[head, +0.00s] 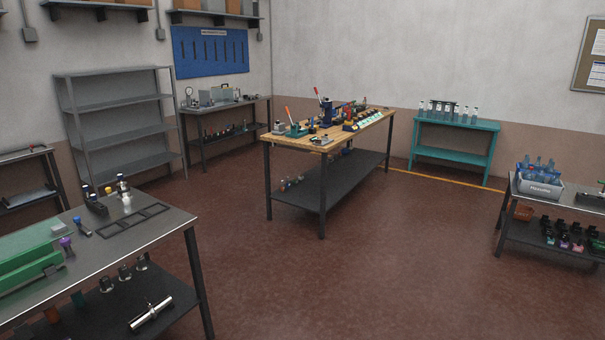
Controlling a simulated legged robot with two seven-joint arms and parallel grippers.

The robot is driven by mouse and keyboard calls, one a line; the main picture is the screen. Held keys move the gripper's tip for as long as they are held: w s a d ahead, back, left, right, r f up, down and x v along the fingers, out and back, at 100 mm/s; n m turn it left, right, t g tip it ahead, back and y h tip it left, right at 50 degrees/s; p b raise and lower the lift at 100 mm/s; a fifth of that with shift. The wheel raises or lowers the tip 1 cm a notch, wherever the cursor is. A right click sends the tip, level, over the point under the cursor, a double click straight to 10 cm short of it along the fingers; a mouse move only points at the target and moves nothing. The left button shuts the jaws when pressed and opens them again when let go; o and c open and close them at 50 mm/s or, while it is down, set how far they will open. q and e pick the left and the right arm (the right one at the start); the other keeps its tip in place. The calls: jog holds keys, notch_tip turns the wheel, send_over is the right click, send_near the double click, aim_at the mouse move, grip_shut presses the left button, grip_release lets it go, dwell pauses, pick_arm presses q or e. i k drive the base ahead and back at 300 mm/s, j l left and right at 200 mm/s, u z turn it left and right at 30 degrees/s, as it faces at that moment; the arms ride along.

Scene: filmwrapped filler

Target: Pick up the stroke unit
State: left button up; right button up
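I cannot tell which object is the stroke unit; the parts are small at this distance. A shiny silver cylinder (150,313) lies on the lower shelf of the near left bench. Neither of my grippers is in view.
The near left metal bench (165,228) holds a green block (25,262) and small parts. A teal table (460,128) with bottles stands at the back wall. A right bench (530,203) carries a bin (538,188). Empty grey shelving (118,104) stands left. Red floor (390,260) is clear between.

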aim_at(281, 127)
jog(key=i, duration=3.1)
jog(key=i+u, duration=0.1)
jog(key=i, duration=0.4)
jog(key=i+l+u, duration=0.15)
jog(key=i, duration=0.35)
jog(key=i+l+u, duration=0.1)
jog(key=i, duration=0.45)
jog(key=i+l+u, duration=0.1)
jog(key=i, duration=0.4)
jog(key=l, duration=0.1)
